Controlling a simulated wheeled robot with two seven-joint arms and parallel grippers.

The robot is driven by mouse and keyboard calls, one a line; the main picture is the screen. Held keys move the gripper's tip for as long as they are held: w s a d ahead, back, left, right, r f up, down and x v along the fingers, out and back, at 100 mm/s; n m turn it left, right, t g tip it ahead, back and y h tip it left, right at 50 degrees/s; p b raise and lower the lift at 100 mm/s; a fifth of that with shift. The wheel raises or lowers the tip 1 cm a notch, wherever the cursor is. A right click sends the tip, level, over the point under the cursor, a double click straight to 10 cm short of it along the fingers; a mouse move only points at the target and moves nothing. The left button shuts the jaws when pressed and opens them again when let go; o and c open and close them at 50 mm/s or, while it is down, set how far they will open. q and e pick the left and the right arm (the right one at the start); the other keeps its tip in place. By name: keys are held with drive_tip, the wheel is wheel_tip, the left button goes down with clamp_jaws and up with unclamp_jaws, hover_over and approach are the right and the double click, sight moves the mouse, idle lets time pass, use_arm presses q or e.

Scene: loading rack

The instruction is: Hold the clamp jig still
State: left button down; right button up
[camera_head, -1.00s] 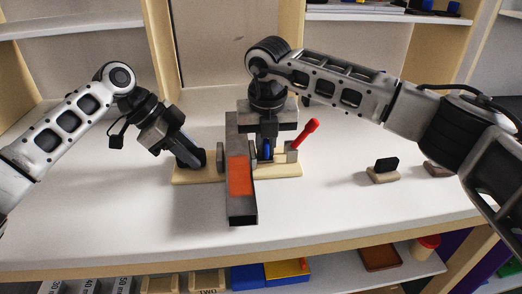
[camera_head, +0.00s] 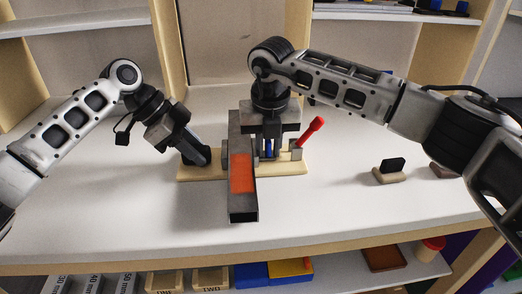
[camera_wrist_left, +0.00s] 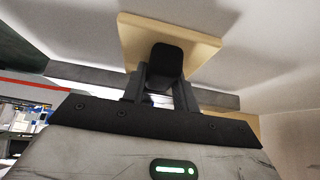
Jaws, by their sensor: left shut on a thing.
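The clamp jig has a cream base (camera_head: 293,167), a grey block and a red handle (camera_head: 311,131) tilted up to the right. A dark bar (camera_head: 243,211) with an orange patch lies across the jig, hiding its middle. My left gripper (camera_head: 200,157) is shut on a black upright grip at the base's left end. In the left wrist view the black grip (camera_wrist_left: 166,62) stands between the fingers, with the cream base (camera_wrist_left: 135,32) behind it. My right gripper (camera_head: 268,148) points down behind the bar, around a blue part; whether it touches is unclear.
A black piece on a small block (camera_head: 389,175) stands to the right on the white table, partly beside my right arm.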

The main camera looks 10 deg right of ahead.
use_arm(q)
drive_tip(key=shift+s+f, duration=0.1)
drive_tip(key=shift+f, duration=0.15)
use_arm(e)
drive_tip(key=shift+w+a+r, duration=0.1)
drive_tip(key=shift+w+r, duration=0.05)
drive_tip(key=shift+r, duration=2.5)
use_arm(q)
drive_tip(key=shift+s+f, duration=0.1)
drive_tip(key=c, duration=1.1)
unclamp_jaws()
drive_tip(key=shift+c, duration=0.2)
drive_tip(key=shift+o, duration=0.6)
drive_tip(key=shift+r, duration=0.2)
